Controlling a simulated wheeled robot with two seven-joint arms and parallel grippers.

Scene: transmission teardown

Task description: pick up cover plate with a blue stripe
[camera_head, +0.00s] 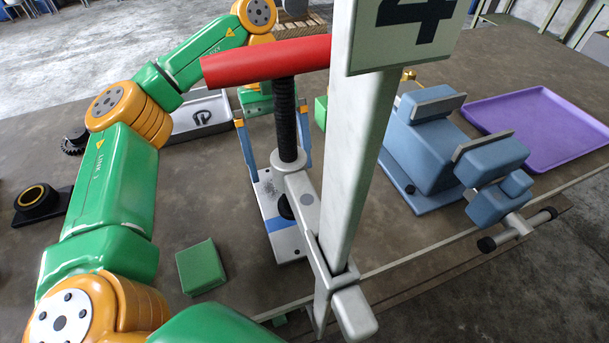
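The cover plate (262,188) is a pale grey-white slab crossed by a blue stripe (281,222). It lies on the table left of the white post, and a clamp hides part of it. My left arm reaches over from the left. Its gripper (276,150) has blue fingers set wide apart near the plate's far end, one on each side of the clamp's screw. The gripper is open. The clamp and its red handle hide part of the hand, so I cannot tell whether the fingers touch the plate. My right gripper is not in view.
The clamp's red handle (265,62) and the white post (352,150) with a "4" sign (410,30) stand in front. A blue vise (425,150) and purple tray (535,130) are right. A green block (200,267), black part (40,202) and grey tray (200,115) are left.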

